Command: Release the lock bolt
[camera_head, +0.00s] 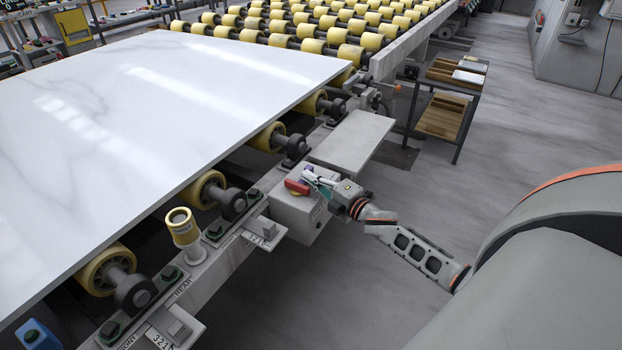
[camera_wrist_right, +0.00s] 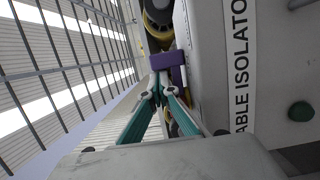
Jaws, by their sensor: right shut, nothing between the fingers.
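A grey isolator box (camera_head: 292,218) is fixed to the conveyor's side rail, with a red rotary handle (camera_head: 297,187) on top. My right gripper (camera_head: 312,178) is over the box, close to the red handle; I cannot tell whether it touches. In the right wrist view my right gripper (camera_wrist_right: 160,72) has its teal fingers drawn together and empty. A purple block (camera_wrist_right: 168,60) shows at the fingertips, beside the grey box with its "ISOLATOR" label (camera_wrist_right: 240,60). I cannot make out a lock bolt for certain. My left gripper is out of view.
A large white stone slab (camera_head: 170,110) lies on yellow rollers (camera_head: 205,190) left of the box. A yellow-capped post (camera_head: 182,228) stands on the rail. A flat grey plate (camera_head: 352,140) lies beyond the box. The floor (camera_head: 430,190) to the right is clear up to a rack (camera_head: 445,115).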

